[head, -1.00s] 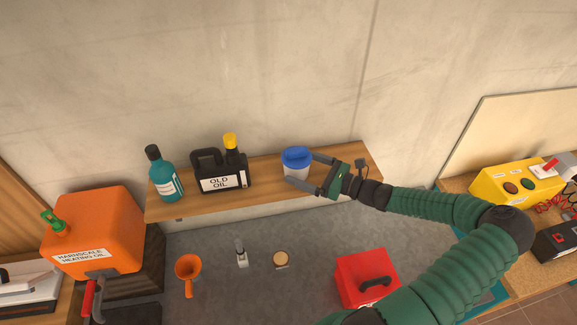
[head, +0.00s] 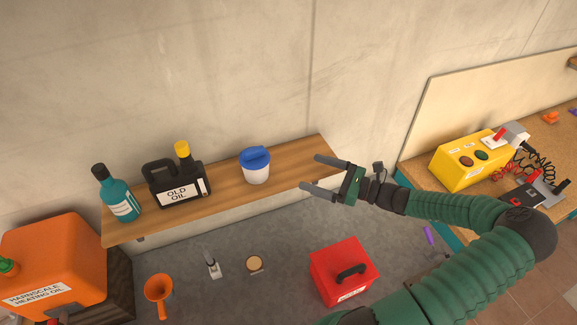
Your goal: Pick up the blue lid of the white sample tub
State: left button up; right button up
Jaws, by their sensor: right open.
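The white sample tub (head: 257,176) stands upright on the wooden shelf, right of the black oil can. Its blue lid (head: 255,158) sits on top of it. My right gripper (head: 311,173) is open and empty at the right end of the shelf. Its two fingers point left towards the tub, with a clear gap between the fingertips and the tub. My left gripper is not in view.
Below are an orange funnel (head: 158,290), a red box (head: 343,270) and an orange tank (head: 50,265). A yellow control box (head: 468,160) is at right.

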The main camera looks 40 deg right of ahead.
aim_at(252, 157)
jog(key=z, duration=1.15)
